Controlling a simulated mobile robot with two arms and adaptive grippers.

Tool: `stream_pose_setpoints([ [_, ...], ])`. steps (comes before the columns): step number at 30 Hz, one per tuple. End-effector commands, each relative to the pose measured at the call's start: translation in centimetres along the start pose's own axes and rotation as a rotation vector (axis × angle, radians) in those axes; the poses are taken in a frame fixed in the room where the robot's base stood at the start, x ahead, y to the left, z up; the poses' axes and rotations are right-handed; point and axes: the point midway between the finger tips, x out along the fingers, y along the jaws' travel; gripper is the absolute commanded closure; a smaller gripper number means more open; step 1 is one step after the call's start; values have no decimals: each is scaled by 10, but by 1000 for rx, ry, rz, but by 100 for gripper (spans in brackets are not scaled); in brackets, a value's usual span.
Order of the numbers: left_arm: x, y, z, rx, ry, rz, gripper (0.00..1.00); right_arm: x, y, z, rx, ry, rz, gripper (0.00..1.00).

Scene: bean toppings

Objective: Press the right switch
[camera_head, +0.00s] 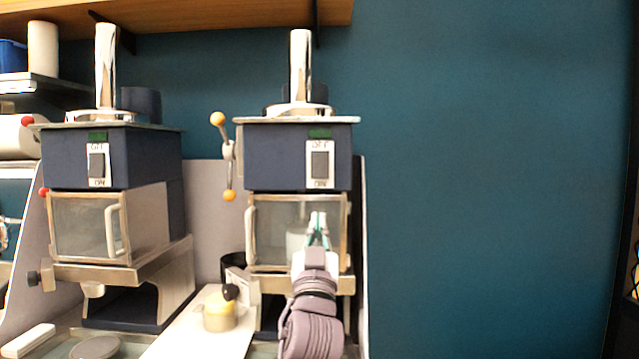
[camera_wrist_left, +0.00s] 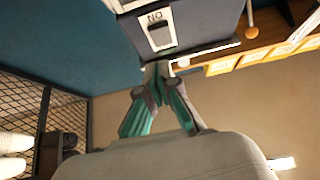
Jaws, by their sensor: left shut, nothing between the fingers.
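The right switch (camera_head: 320,165) is a dark rocker on a white plate, on the dark blue front of the right machine (camera_head: 275,158). The plate is marked OFF above and ON below. The switch also shows close up in the left wrist view (camera_wrist_left: 160,36), with the ON marking upside down. My left gripper (camera_head: 318,217) is shut and empty, below the switch and in front of the machine's glass door. In the left wrist view its closed fingertips (camera_wrist_left: 157,70) are just short of the switch plate and appear apart from it. My right gripper is not in view.
A similar machine (camera_head: 150,160) with its own switch (camera_head: 96,165) stands on the left. A lever with orange knobs (camera_head: 229,195) sits between the machines. A small yellowish pot (camera_head: 220,312) stands below on a white surface. The blue wall at right is clear.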

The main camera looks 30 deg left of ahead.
Motion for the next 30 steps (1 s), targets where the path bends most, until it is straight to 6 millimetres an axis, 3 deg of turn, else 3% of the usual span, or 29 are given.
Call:
stream_pose_setpoints([
  [4, 7, -2, -13, -4, 38, -9, 100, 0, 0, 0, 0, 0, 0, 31],
  [17, 16, -2, -15, -3, 37, -9, 100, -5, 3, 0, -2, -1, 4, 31],
  [30, 104, -4, -21, -3, 35, -11, 100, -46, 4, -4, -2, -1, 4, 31],
])
